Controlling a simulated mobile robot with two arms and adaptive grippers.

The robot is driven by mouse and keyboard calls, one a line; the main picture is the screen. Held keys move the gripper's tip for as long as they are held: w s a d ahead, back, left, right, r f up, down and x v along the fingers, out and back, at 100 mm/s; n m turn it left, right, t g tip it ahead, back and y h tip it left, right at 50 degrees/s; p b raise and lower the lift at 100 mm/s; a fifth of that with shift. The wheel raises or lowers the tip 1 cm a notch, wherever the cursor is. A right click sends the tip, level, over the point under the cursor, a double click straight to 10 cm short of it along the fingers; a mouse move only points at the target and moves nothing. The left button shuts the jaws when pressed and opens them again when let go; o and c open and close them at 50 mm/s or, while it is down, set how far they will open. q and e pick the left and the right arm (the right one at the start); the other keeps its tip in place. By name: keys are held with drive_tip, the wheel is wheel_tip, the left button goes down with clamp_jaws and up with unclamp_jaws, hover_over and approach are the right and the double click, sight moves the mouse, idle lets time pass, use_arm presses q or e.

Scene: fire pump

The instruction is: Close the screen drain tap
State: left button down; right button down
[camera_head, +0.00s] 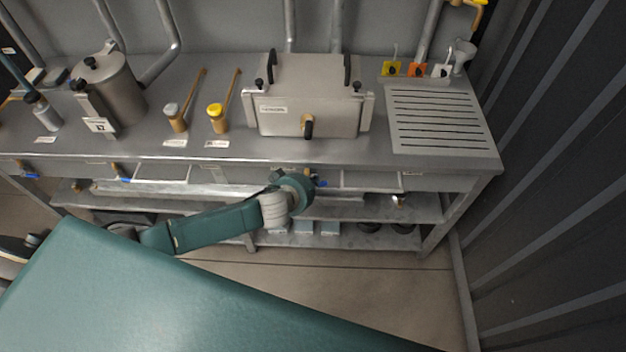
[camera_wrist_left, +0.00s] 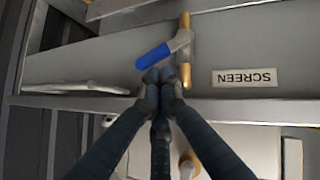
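The screen drain tap has a blue lever handle (camera_wrist_left: 153,56) on a grey valve with a brass pipe (camera_wrist_left: 185,74). In the left wrist view the handle slants down to the left, beside an upside-down "SCREEN" label (camera_wrist_left: 245,78). My left gripper (camera_wrist_left: 159,76) has its fingertips together just below the handle's free end; I cannot tell whether they touch it. In the head view my left wrist is in front of the bench's lower front, and a bit of blue handle (camera_head: 321,183) shows just right of it. The gripper's fingers are hidden there. My right gripper is not in view.
On the bench (camera_head: 350,157) stand a lidded steel box (camera_head: 300,97), a steel pot (camera_head: 115,95) and two long-handled cups. More blue-handled taps (camera_head: 125,180) hang under the front edge at left. A shelf (camera_head: 350,237) runs below. A dark wall (camera_head: 540,200) bounds the right side.

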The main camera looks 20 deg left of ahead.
sight(322, 183)
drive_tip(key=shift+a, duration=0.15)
use_arm(q)
drive_tip(key=d+f+m+y, duration=0.1)
drive_tip(key=d+g+y, duration=0.1)
drive_tip(key=y, duration=0.1)
drive_tip(key=shift+w+d+f+m, duration=0.25)
drive_tip(key=shift+w+f+m, duration=0.1)
drive_tip(key=shift+m, duration=0.05)
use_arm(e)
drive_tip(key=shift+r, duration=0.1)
use_arm(q)
drive_tip(key=shift+a+r+p, duration=0.15)
drive_tip(key=shift+a+p, duration=0.05)
drive_tip(key=shift+p, duration=0.1)
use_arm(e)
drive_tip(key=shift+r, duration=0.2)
